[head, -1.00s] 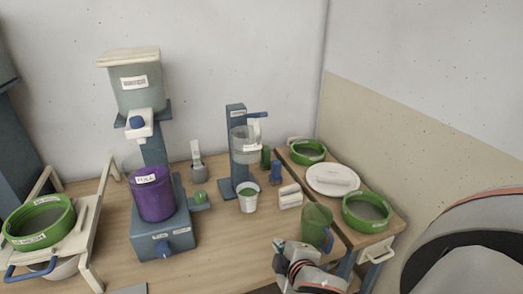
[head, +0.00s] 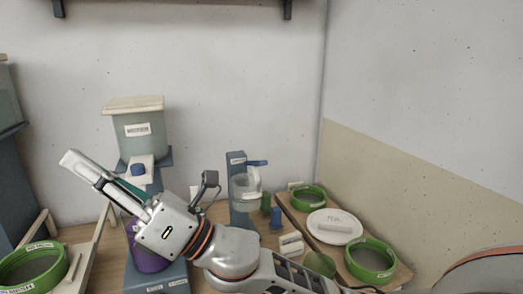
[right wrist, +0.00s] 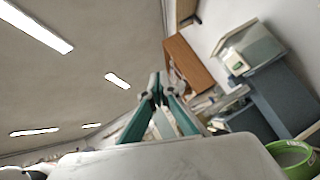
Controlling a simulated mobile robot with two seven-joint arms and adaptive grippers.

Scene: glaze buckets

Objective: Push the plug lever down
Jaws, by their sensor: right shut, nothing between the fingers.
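A blue stand (head: 237,188) holds a clear vessel (head: 241,188), with a blue-ended lever (head: 257,163) at its top. A grey-green hopper (head: 138,137) at the left has a white block with a blue knob (head: 138,169) below it. I cannot tell which of these is the plug lever. My right gripper (head: 72,160) is shut and empty, raised in front of and left of the hopper. It also shows in the right wrist view (right wrist: 158,82), fingers pointing up. The right arm partly hides the purple bucket (head: 150,262). My left gripper is not in view.
A green-rimmed sieve (head: 35,268) stands at the left. A dark shelf (head: 170,3) crosses the upper wall.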

